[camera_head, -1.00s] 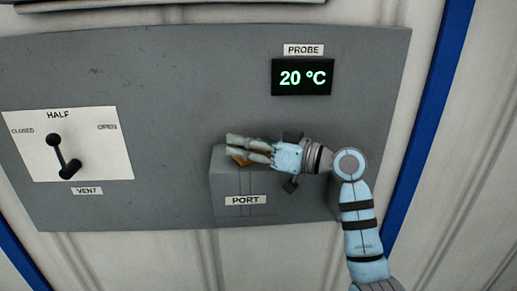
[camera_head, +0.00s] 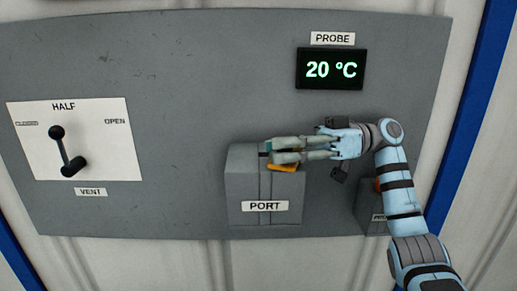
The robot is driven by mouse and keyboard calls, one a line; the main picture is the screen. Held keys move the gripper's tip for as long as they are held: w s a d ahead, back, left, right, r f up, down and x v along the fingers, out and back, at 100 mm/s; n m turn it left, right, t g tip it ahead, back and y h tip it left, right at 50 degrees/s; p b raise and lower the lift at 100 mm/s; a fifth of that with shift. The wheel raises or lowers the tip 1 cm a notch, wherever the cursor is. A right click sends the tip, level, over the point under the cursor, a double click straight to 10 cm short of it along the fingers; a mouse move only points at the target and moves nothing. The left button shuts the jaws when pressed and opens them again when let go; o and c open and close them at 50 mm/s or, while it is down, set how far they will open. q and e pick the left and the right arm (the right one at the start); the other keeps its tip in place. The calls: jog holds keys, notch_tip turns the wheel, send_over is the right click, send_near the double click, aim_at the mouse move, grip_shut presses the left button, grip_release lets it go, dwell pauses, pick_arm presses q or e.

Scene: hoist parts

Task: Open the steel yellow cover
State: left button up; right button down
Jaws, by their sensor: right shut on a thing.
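The yellow cover (camera_head: 284,168) shows as a small orange-yellow edge on top of the grey box labelled PORT (camera_head: 264,192). My right gripper (camera_head: 272,152) lies sideways over the top of that box, its fingers pointing left. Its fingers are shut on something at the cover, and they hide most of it. How far the cover is raised cannot be told. My left gripper is not in view.
A vent lever (camera_head: 62,150) on a white plate (camera_head: 110,165) stands at the left, pointing near HALF. A display (camera_head: 331,69) reads 20 °C under a PROBE label. A second small grey box (camera_head: 372,214) is partly behind my right arm.

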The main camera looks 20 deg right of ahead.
jog(key=shift+s+d+f, duration=0.1)
dwell(0.4)
jog(key=c, duration=1.3)
grip_release()
jog(key=d, duration=0.7)
jog(key=shift+s+d, duration=0.35)
jog(key=shift+s, duration=0.05)
jog(key=shift+a, duration=0.1)
